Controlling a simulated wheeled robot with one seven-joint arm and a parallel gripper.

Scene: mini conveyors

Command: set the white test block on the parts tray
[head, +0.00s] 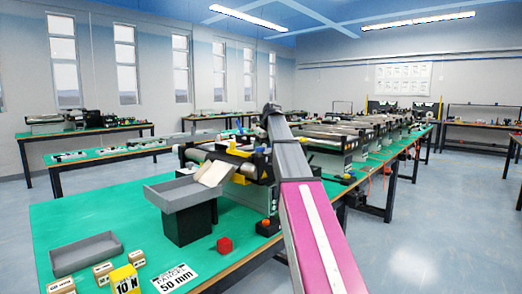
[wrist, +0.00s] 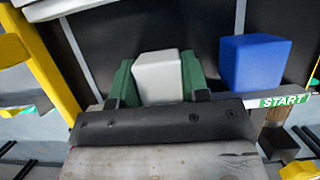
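The white test block (wrist: 158,76) is between the two green fingers of my gripper (wrist: 160,80) in the wrist view, over a dark belt. The fingers lie against both its sides with no gap visible, so my gripper looks shut on it. Whether the block is clear of the belt I cannot tell. In the head view my arm hides the gripper and the block. A shallow grey tray (head: 87,252) lies empty on the green table at the front left.
A blue block (wrist: 254,62) is right of the white one, near a START label (wrist: 284,100). A red cube (head: 224,245), several small boxes (head: 104,272), a yellow 10 N weight (head: 125,281) and a 50 mm card (head: 174,278) are on the green table (head: 150,238).

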